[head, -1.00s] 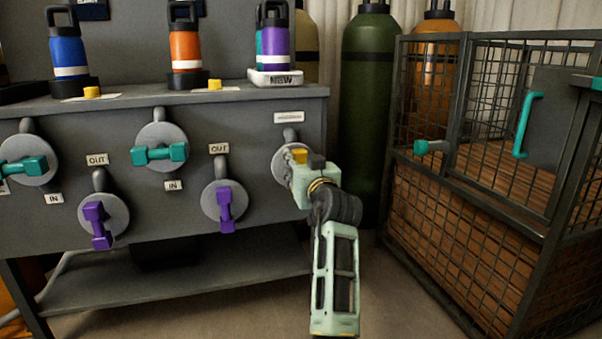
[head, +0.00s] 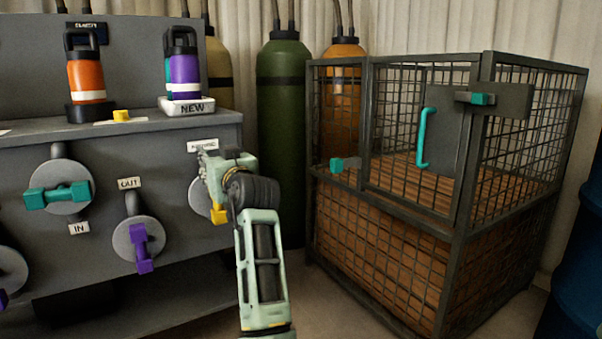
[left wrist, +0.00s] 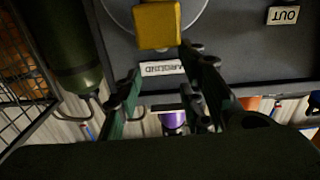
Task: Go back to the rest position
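My left gripper (head: 207,168) is in front of the round valve plate (head: 198,197) at the right end of the grey panel. In the left wrist view its two dark fingers (left wrist: 162,90) stand apart with nothing seen between them but the background. A yellow block (head: 218,213), seemingly the valve's handle, shows just below the gripper. In the left wrist view the yellow block (left wrist: 157,25) is in front of the plate, beyond the fingertips. Whether the gripper touches it I cannot tell. My right gripper is not in view.
An orange bottle (head: 86,78) and a purple bottle (head: 185,72) stand on the grey bench (head: 60,132). Teal (head: 58,196) and purple (head: 140,248) valve handles project from its front. A wire cage (head: 460,238) stands right; a green cylinder (head: 283,110) stands behind. Some floor shows between bench and cage.

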